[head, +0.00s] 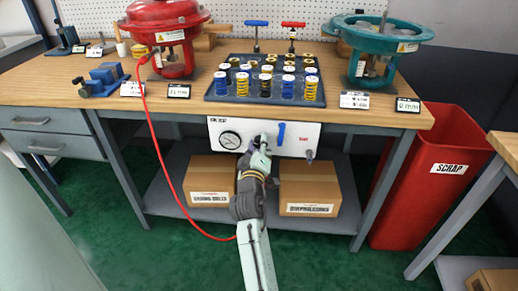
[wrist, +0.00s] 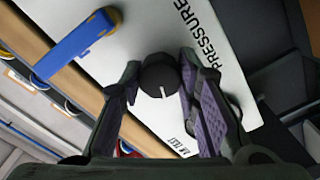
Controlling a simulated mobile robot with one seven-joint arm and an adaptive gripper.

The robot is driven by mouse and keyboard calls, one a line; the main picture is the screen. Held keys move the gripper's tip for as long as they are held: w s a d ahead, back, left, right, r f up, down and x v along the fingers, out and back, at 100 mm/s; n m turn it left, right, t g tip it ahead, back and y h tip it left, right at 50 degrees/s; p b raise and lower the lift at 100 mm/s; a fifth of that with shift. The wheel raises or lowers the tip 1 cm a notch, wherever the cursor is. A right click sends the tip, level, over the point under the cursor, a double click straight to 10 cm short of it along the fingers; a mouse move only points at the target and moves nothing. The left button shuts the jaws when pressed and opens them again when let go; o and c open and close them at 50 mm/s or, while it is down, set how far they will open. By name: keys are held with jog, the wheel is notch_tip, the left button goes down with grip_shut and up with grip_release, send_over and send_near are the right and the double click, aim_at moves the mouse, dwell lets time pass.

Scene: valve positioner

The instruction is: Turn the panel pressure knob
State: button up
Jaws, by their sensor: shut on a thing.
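The black pressure knob (wrist: 160,76) sits on the white panel, with a pale pointer line on its face. In the wrist view it lies between the two finger pads of my gripper (wrist: 158,75), which is shut on it. The word PRESSURE is printed beside it on the panel (wrist: 150,28). In the head view my gripper (head: 262,142) reaches the white panel (head: 300,131) under the bench edge and largely hides the knob. A round gauge (head: 230,140) is left of my gripper.
A blue lever (head: 281,133) stands close to the right of my gripper; it also shows in the wrist view (wrist: 75,45). A red hose (head: 163,165) hangs at left. Cardboard boxes (head: 310,188) sit on the shelf below. A red scrap bin (head: 425,185) stands at right.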

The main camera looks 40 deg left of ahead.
jog(key=shift+f+m, duration=0.1)
jog(key=shift+m, duration=0.5)
jog(key=shift+m+b, duration=0.3)
jog(key=o, duration=1.2)
jog(key=shift+c, duration=0.2)
jog(key=shift+s, duration=0.1)
jog(key=v, duration=1.2)
